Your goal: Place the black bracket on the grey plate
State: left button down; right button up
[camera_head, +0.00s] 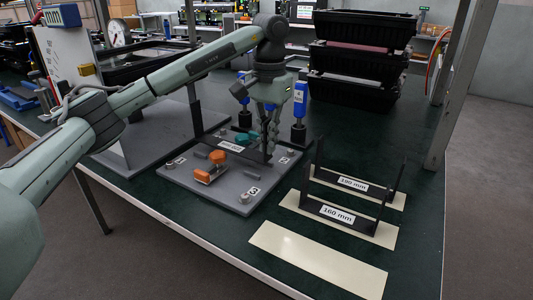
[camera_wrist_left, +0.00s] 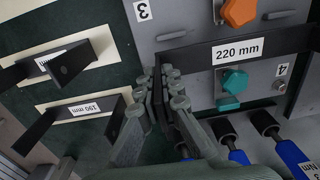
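The black bracket labelled 220 mm (camera_head: 230,147) is a U shape with two uprights; its label also shows in the left wrist view (camera_wrist_left: 238,51). It spans the grey plate (camera_head: 238,200) between an orange clamp knob (camera_head: 216,157) and a teal knob (camera_head: 246,138). I cannot tell whether its base touches the plate. My left gripper (camera_head: 266,132) points down at the bracket's right upright. In the left wrist view its fingers (camera_wrist_left: 166,85) are closed around that black upright, partly hiding it. My right gripper is not in view.
Two more black brackets, 160 mm (camera_head: 337,214) and 190 mm (camera_head: 353,184), stand on cream pads at right. A front cream pad (camera_head: 318,262) is bare. Blue tools (camera_head: 300,100) stand behind the plate. Stacked black crates (camera_head: 355,62) are at the back.

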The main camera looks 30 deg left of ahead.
aim_at(269, 120)
pick_arm(q)
jog(key=shift+f, duration=1.75)
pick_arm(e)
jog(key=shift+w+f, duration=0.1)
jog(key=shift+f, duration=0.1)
pick_arm(q)
jog(key=shift+f, duration=0.1)
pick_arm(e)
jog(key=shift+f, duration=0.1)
pick_arm(q)
jog(key=c, duration=1.7)
grip_release()
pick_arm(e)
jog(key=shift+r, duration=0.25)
pick_arm(q)
notch_tip(269, 120, up, 11)
jog(key=shift+d+p, duration=0.1)
jog(key=shift+p, duration=0.2)
jog(key=shift+r, duration=0.6)
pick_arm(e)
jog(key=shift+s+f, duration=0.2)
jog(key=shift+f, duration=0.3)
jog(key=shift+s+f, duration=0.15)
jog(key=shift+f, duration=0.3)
